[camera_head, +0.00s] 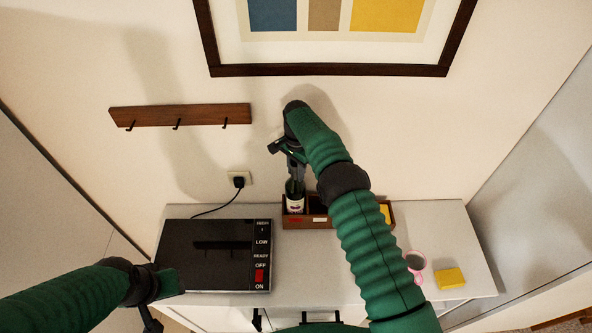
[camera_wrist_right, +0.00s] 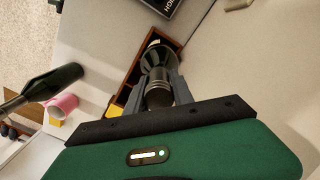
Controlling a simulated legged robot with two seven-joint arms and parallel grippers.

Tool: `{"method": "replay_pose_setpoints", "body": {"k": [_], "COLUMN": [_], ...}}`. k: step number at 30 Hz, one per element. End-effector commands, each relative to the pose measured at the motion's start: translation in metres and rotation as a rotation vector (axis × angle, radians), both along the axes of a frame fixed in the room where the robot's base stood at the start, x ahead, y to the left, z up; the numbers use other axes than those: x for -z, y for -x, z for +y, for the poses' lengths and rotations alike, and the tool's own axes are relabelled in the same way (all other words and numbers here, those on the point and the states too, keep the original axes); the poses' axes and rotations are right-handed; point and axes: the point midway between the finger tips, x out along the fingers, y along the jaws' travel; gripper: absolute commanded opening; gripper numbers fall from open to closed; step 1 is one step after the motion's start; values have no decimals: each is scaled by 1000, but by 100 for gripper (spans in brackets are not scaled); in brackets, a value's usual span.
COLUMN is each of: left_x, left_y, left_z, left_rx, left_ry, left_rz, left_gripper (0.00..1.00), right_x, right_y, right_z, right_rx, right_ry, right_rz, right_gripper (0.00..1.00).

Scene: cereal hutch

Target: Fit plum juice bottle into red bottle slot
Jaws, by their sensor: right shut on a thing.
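The plum juice bottle (camera_head: 295,203) is dark with a pale label and looks upright at the left end of the brown wooden rack (camera_head: 340,223). A red mark (camera_head: 295,219) is on the rack's front below it. The bottle's base is hidden behind the front wall, so I cannot tell whether it rests on the floor. My right gripper (camera_head: 294,176) is shut on the bottle's neck from above. The right wrist view shows the bottle (camera_wrist_right: 158,62) between the fingers, over the rack (camera_wrist_right: 130,75). My left gripper (camera_head: 151,320) is partly visible at lower left, apart from the bottle.
A pink mug (camera_head: 415,262) and a yellow sponge (camera_head: 450,278) are on the grey counter (camera_head: 455,235) at right. A hook rail (camera_head: 180,115) and picture frame (camera_head: 330,70) hang on the wall behind.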

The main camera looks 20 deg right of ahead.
Motion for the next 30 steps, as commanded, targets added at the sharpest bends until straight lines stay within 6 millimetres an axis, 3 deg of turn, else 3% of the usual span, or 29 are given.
{"method": "replay_pose_setpoints", "body": {"k": [30], "left_x": [23], "left_y": [0], "left_z": [0], "left_rx": [0], "left_ry": [0], "left_rz": [0], "left_gripper": [36], "right_x": [24], "right_y": [-1], "right_z": [0], "right_rx": [0], "right_ry": [0], "right_rz": [-4], "right_gripper": [0]}}
